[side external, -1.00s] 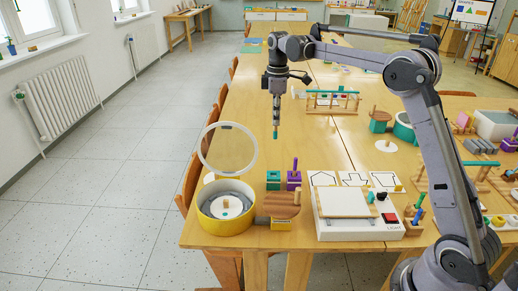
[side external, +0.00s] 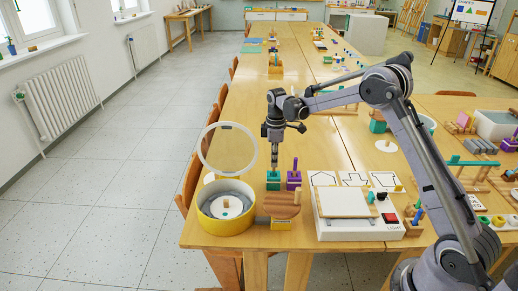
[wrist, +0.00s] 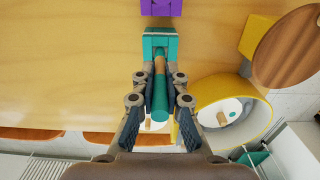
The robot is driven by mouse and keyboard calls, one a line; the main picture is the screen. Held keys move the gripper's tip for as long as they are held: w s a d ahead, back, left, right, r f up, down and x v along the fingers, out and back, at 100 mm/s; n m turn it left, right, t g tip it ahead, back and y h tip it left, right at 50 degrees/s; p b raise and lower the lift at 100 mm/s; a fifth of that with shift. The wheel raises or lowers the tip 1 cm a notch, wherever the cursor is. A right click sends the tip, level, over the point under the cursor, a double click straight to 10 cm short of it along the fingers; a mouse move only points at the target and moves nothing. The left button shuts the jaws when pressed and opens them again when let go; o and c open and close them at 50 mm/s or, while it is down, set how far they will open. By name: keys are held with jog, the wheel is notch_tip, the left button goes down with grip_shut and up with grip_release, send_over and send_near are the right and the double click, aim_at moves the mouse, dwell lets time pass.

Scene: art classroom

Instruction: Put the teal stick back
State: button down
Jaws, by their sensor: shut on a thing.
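The teal stick (wrist: 160,98) is between my gripper's two fingers in the wrist view and has a wood-coloured band. My gripper (side external: 274,166) is shut on it, pointing down just above the teal block (side external: 273,182) in the side view. The teal block also shows in the wrist view (wrist: 147,44), lined up with the stick's far end. I cannot tell whether the stick's tip is in the block or just above it. In the side view the stick is mostly hidden by the fingers.
A purple block (side external: 293,184) with its own upright stick stands close on the right. A yellow round tub (side external: 209,225) with a raised clear lid (side external: 229,149) is at the left. A round wooden piece (side external: 282,205) is in front, and a white light box (side external: 340,226) is further right.

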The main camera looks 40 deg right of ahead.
jog(key=shift+f, duration=1.9)
jog(key=shift+f, duration=0.1)
jog(key=c, duration=1.4)
grip_release()
